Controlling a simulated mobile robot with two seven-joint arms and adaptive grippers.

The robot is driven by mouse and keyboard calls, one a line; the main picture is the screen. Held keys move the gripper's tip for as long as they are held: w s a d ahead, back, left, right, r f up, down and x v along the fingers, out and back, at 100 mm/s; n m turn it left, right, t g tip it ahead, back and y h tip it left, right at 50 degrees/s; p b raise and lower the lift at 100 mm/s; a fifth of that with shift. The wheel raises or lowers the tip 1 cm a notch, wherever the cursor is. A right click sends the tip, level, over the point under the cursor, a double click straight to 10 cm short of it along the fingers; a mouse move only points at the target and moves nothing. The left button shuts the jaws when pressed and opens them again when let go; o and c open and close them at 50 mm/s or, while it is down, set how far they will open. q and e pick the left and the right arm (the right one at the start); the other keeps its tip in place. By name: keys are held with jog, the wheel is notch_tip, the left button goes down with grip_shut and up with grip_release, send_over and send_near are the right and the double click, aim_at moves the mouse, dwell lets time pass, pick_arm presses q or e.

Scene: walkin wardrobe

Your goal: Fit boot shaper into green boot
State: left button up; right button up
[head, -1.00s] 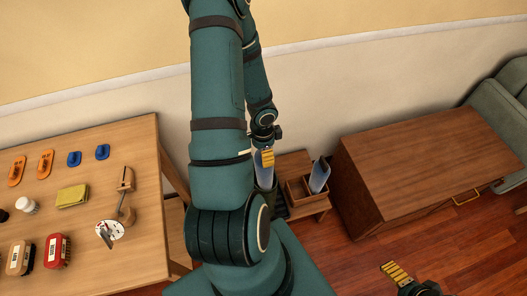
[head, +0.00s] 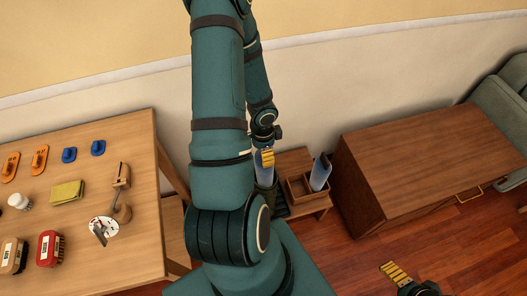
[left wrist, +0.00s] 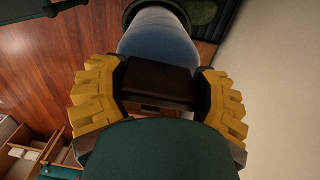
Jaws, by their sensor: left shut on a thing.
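My left gripper (head: 267,159) is shut on a pale blue-white boot shaper (head: 264,172), low beside the wall. In the left wrist view the shaper (left wrist: 158,38) extends away from between the yellow fingers (left wrist: 160,85) to the dark green boot (left wrist: 205,14), whose rim shows around its far end. How deep the shaper sits in the boot cannot be told. In the head view the boot (head: 265,196) is mostly hidden behind my arm. My right gripper (head: 397,273) shows only partly at the bottom right, apart from these things.
A wooden box (head: 297,191) on a low stand holds another pale shaper (head: 320,172), close right of the boot. A brown cabinet (head: 425,160) stands farther right. Floor (head: 350,262) is open in front.

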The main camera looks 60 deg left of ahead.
pick_arm(q)
notch_tip(320, 180, down, 4)
jog(key=b, duration=0.4)
jog(key=shift+d+f, duration=0.15)
jog(key=shift+f, duration=0.15)
dwell(0.5)
jog(key=shift+d+f, duration=0.15)
jog(key=shift+f, duration=2.7)
jog(key=o, duration=1.3)
jog(key=shift+s, duration=0.1)
